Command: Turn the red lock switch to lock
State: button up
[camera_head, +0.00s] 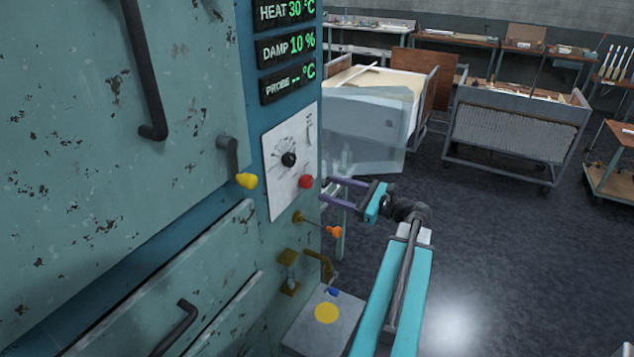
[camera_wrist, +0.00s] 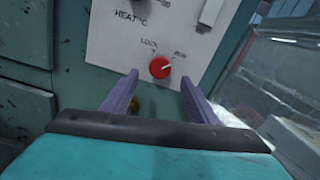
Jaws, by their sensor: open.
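The red lock switch (camera_head: 306,181) is a round knob low on the white control panel (camera_head: 276,170) of the teal cabinet. In the wrist view the red switch (camera_wrist: 160,67) carries a white pointer line aimed to the right, away from the printed word LOCK at its upper left. My gripper (camera_head: 323,189) is beside the panel at the switch's right. In the wrist view its two purple fingers (camera_wrist: 157,87) are spread apart, with the switch between and just beyond their tips. Nothing is held, and contact with the switch cannot be told.
A yellow-tipped handle (camera_head: 246,180) sticks out left of the panel. An orange-tipped lever (camera_head: 333,231) and brass fittings (camera_head: 289,273) project below. A translucent sheet (camera_head: 366,136) stands behind my gripper. The dark floor to the right is open.

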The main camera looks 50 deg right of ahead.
aim_at(311, 182)
jog(key=shift+p+x, duration=0.9)
jog(key=shift+x, duration=2.3)
jog(key=c, duration=1)
jog(key=shift+c, duration=0.2)
